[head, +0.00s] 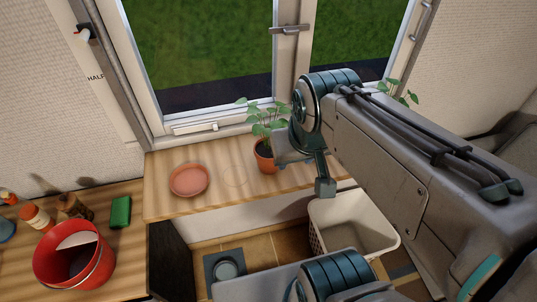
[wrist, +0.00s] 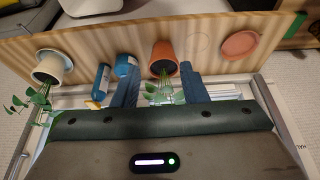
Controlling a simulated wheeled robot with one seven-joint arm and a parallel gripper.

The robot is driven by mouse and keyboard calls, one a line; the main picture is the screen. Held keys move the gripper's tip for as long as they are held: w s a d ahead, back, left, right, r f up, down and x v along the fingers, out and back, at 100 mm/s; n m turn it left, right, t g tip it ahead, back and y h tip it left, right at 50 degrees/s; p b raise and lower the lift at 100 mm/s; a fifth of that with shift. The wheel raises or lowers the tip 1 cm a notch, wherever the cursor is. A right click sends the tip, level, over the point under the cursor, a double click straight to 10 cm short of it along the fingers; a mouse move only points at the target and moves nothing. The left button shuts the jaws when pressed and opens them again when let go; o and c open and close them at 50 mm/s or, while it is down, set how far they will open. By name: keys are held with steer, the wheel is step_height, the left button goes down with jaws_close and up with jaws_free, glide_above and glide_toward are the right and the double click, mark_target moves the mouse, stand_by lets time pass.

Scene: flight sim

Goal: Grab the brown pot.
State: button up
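The brown terracotta pot (head: 265,158), with a green leafy plant in it, stands upright on the wooden sill shelf in the head view, just left of my arm. In the wrist view, which looks upside down, the pot (wrist: 164,55) is at the upper middle with its leaves toward the camera. My gripper (wrist: 161,70) is open, with one blue finger on each side of the pot and plant. Gaps show between the fingers and the pot, and I cannot tell whether anything touches. My arm hides most of the gripper in the head view.
A pink saucer (head: 189,180) lies left of the pot. Two blue bottles (wrist: 102,80) and a plant in a white pot (wrist: 52,67) stand on the other side. The window is behind. A red bucket (head: 73,258) and white basket (head: 354,225) are nearer.

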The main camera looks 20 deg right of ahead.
steer(key=o, duration=0.5)
steer(key=shift+w, duration=0.25)
steer(key=o, duration=0.7)
steer(key=w+m+b, duration=0.2)
steer(key=w, duration=0.1)
steer(key=shift+f+g, duration=0.35)
steer(key=shift+g, duration=0.05)
steer(key=m+g+b, duration=0.3)
steer(key=m+b, duration=0.4)
steer(key=m, duration=0.4)
glide_toward(267, 147)
steer(key=shift+m, duration=0.3)
steer(key=f, duration=0.7)
steer(key=shift+w+f+p, duration=0.15)
steer(key=shift+w+p, duration=0.05)
steer(key=shift+p, duration=0.1)
steer(key=shift+s+d+f+p, duration=0.15)
steer(key=shift+f+p, duration=0.1)
steer(key=shift+f, duration=1.15)
steer(key=shift+s+d+f+p, duration=0.1)
steer(key=shift+f+p, duration=0.1)
steer(key=shift+f, duration=1.2)
